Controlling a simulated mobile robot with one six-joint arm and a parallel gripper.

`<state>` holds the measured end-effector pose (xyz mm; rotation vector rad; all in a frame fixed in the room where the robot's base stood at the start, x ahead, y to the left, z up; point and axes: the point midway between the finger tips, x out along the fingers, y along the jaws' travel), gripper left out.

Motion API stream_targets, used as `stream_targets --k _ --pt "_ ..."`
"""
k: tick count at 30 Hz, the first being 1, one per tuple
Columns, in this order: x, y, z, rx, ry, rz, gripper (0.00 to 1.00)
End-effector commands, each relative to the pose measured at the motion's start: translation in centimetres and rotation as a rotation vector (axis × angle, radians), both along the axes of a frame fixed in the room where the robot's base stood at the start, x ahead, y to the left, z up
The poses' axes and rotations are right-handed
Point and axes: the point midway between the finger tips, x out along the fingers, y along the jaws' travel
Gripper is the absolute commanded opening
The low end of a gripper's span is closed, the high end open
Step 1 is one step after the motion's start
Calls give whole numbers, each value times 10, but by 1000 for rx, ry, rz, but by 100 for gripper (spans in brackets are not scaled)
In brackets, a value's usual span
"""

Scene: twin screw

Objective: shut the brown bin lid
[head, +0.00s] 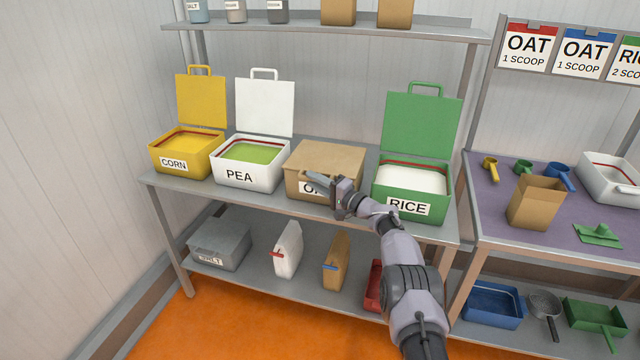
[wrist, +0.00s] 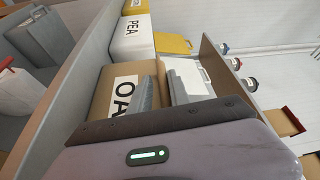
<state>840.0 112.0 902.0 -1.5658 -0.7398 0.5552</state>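The brown bin (head: 325,192) stands on the middle shelf between the white PEA bin and the green RICE bin. Its brown lid (head: 328,155) lies down over the top, and I see no inside. I cannot tell whether a small gap remains at the front edge. My gripper (head: 318,180) is at the bin's upper front, covering part of the OAT label. In the wrist view the bin (wrist: 100,95) is just beyond my grey fingers (wrist: 149,94). Whether they touch the bin or lid, and how far apart they are, is unclear.
The yellow CORN bin (head: 180,155), white PEA bin (head: 247,176) and green RICE bin (head: 412,203) have lids standing open. The green lid (head: 421,122) rises right of my gripper. An upper shelf (head: 330,30) spans above. A side table (head: 490,215) holds scoops and a bag.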

Motion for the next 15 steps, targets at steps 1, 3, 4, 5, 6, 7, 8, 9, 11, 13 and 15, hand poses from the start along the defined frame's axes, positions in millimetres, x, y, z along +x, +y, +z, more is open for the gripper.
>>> stream_targets --k 1,3,4,5,6,7,8,9,11,13,15 --pt "-1 -2 2 1 2 0 22" --pt "-5 -6 4 -1 5 0 22" --pt "-7 -9 4 0 6 1 22" --pt "-10 -12 5 -1 6 0 22" --pt "-15 -17 7 1 6 -2 22" --pt "-18 -21 8 1 6 -4 22" --pt "-22 -25 7 1 6 -4 22" --pt "-28 -33 5 0 5 -4 22" --pt "-38 -43 4 1 5 -4 22" --pt "-50 -56 1 1 5 -4 22" --pt "-63 -70 0 1 5 -5 22"
